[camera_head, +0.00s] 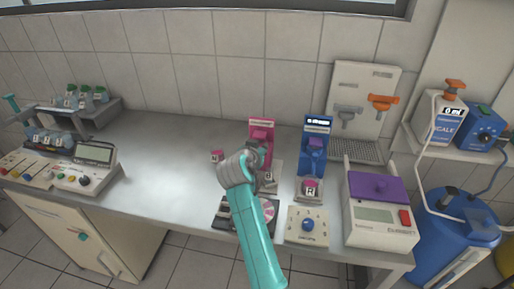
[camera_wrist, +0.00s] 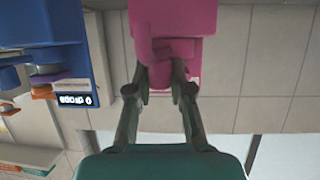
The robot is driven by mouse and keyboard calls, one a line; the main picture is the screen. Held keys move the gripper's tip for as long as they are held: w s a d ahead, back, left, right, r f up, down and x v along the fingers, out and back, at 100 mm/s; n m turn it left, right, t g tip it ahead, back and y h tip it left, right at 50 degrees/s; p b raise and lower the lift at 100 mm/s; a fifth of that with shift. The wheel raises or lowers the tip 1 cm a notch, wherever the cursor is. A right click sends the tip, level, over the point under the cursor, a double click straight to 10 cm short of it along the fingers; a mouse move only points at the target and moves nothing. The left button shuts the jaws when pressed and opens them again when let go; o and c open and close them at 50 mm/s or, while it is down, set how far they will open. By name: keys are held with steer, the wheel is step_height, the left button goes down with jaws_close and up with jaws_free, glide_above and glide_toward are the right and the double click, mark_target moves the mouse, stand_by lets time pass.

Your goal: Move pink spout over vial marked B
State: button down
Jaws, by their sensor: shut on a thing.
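The pink dispenser (camera_head: 262,128) stands at the back of the bench, left of the blue dispenser. Its spout part (camera_wrist: 160,50) fills the top of the wrist view. My gripper (camera_head: 258,152) reaches it from the front, and in the wrist view my gripper (camera_wrist: 163,80) has its two fingers closed on the spout part. A vial that seems marked B (camera_head: 268,178) stands low at the pink dispenser, partly hidden by my arm. Whether the spout is above it cannot be told.
The blue dispenser (camera_head: 316,145) stands close on the right, with a vial marked R (camera_head: 311,188) at its foot. A small pink piece (camera_head: 217,156) lies left of my gripper. A purple-topped device (camera_head: 380,187) stands further right. The bench's left middle (camera_head: 160,160) is clear.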

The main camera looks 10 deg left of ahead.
steer(key=shift+w+d+n+y, duration=0.15)
steer(key=shift+d+n+y, duration=0.2)
steer(key=shift+n+y, duration=0.45)
steer(key=shift+w+d+n+y, duration=0.1)
steer(key=shift+d+n+y, duration=0.25)
steer(key=shift+n+y, duration=0.45)
steer(key=shift+w+d+n+y, duration=0.15)
steer(key=shift+d+n+y, duration=0.2)
steer(key=shift+n+y, duration=0.45)
steer(key=shift+y, duration=0.3)
steer(key=c, duration=1)
jaws_free()
steer(key=v, duration=1.2)
steer(key=shift+w+r, duration=0.1)
steer(key=shift+r, duration=0.1)
